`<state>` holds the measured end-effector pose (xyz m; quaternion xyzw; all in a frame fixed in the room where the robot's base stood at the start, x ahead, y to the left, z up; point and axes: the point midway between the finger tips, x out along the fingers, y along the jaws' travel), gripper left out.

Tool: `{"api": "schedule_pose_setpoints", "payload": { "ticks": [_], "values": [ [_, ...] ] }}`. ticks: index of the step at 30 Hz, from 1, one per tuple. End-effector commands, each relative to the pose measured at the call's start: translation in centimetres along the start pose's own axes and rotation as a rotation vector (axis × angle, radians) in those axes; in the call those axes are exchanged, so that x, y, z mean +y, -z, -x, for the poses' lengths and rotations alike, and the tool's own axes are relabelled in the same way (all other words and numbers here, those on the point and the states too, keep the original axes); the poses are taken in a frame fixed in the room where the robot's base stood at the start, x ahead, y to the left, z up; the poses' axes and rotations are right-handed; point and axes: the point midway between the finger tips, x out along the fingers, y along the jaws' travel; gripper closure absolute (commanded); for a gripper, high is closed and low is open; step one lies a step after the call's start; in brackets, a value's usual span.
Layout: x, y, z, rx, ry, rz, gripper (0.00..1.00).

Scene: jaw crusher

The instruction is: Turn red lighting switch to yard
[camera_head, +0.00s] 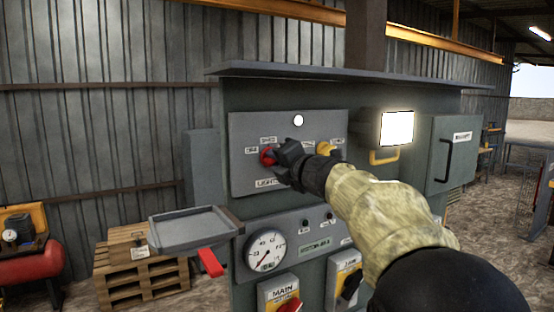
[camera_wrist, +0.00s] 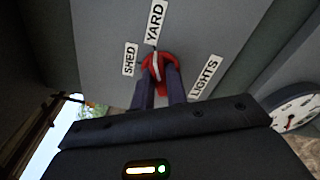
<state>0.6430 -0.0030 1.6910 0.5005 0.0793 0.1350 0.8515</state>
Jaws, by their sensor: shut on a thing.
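The red lighting switch (camera_head: 266,157) is on the grey upper panel, left of its middle. It also shows in the wrist view (camera_wrist: 170,58), with a white mark on its handle. The mark lines up roughly with the YARD label (camera_wrist: 155,21). The SHED label (camera_wrist: 130,59) is to its left and the LIGHTS label (camera_wrist: 205,77) to its right in the wrist view. My gripper (camera_wrist: 158,84) is shut on the switch, one finger on each side of the handle. In the head view my gripper (camera_head: 276,160) covers part of the switch and the nearby labels.
A yellow switch (camera_head: 327,149) is close to the right of my gripper. A lit lamp (camera_head: 397,128) and a yellow handle (camera_head: 384,157) are further right. A round gauge (camera_head: 265,250) is below. A grey tray (camera_head: 194,225) and a red lever (camera_head: 210,262) stick out at the left.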

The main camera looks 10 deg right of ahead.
Motion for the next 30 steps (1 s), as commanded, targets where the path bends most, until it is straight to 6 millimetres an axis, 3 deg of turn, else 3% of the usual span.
{"api": "schedule_pose_setpoints", "payload": {
  "ticks": [5,6,9,20,26,30],
  "values": [
    [-0.1,0.0,0.0,-0.001,0.002,-0.002,1.0],
    [-0.1,0.0,0.0,-0.001,0.002,-0.002,0.82],
    [-0.1,0.0,0.0,0.0,0.002,-0.002,0.64],
    [-0.1,0.0,0.3,-0.001,0.0,0.0,0.64],
    [-0.2,0.0,2.5,-0.002,-0.001,0.001,0.64],
    [-0.2,0.1,5.1,-0.003,-0.001,0.001,0.64]
  ]
}}
